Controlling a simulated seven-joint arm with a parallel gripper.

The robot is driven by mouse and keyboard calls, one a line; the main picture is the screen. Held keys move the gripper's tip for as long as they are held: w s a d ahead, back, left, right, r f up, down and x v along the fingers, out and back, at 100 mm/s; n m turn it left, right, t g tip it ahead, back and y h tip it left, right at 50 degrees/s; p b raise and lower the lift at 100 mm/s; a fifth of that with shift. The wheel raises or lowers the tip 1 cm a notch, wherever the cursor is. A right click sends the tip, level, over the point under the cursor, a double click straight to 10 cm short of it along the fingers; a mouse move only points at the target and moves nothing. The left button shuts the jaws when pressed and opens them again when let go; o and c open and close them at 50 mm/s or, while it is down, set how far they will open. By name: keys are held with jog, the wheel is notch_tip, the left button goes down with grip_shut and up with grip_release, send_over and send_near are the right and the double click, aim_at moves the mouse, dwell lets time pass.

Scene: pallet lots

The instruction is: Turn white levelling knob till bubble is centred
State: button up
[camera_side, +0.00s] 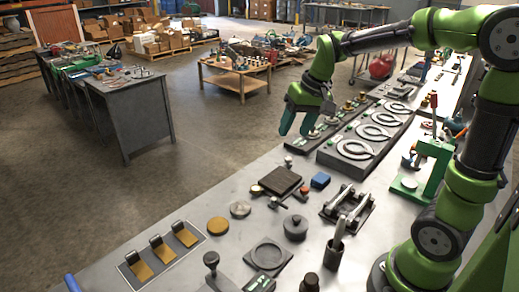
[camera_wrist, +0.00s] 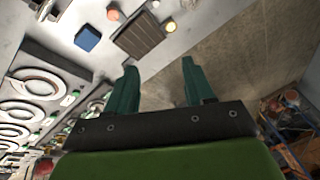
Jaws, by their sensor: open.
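A dark, flat levelling plate (camera_side: 280,180) lies on the grey bench, with small knobs round it. In the wrist view the knob (camera_wrist: 171,26) looks pale with a yellowish rim, beside the grooved dark plate (camera_wrist: 138,41). My gripper (camera_side: 296,124) is open and empty, raised beyond the knob and apart from it. I cannot make out a bubble in either view.
A dark fixture with pale rings (camera_side: 355,149) lies further right. Bare floor lies beyond the bench's far edge.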

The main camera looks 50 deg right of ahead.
aim_at(288, 158)
jog(key=shift+w+d+f+n+g, duration=1.8)
jog(key=shift+w+d, duration=3.8)
jog(key=shift+d, duration=1.3)
jog(key=shift+h, duration=0.4)
notch_tip(288, 158, down, 16)
jog(key=shift+f, duration=0.2)
grip_shut()
